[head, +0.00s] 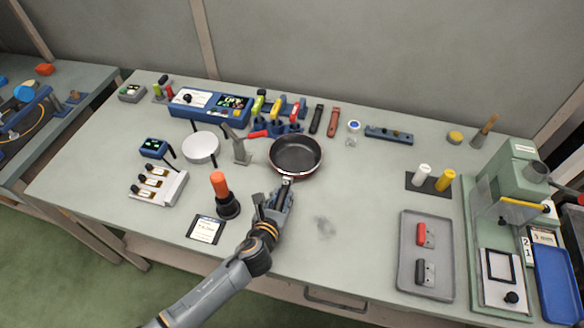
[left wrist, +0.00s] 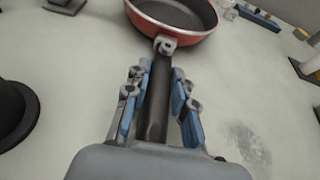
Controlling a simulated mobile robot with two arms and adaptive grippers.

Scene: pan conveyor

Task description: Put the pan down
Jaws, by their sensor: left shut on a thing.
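A dark frying pan (head: 297,155) with a red outer side is over the middle of the workbench (head: 335,200). Its handle points toward me. My left gripper (head: 279,197) is shut on the handle. In the left wrist view the pan (left wrist: 180,14) is at the top, and the blue-padded fingers of the gripper (left wrist: 157,95) lie on both sides of the dark handle. I cannot tell whether the pan's base touches the bench. My right gripper is not in view.
An orange-handled tool in a black stand (head: 228,206) is left of my gripper. A grey tray (head: 426,285) with two handles lies at right. A green machine (head: 500,190) stands at the right end. Bare bench lies right of the pan.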

